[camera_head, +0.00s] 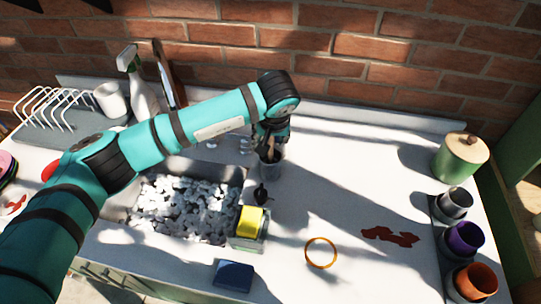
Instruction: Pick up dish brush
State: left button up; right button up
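A thin brown handle (270,143), probably the dish brush, shows between the gripper and the cup. The brush head is not clearly visible. The dark fingers are close around the handle, but I cannot tell whether they grip it. My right gripper is not in view.
The sink (133,195) holds many pale lumps. A yellow sponge (251,220) sits in a holder near its right edge. An orange ring (320,253) lies on the counter; several pots stand right.

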pick_arm(q)
grip_shut()
jog(key=shift+r, duration=0.1)
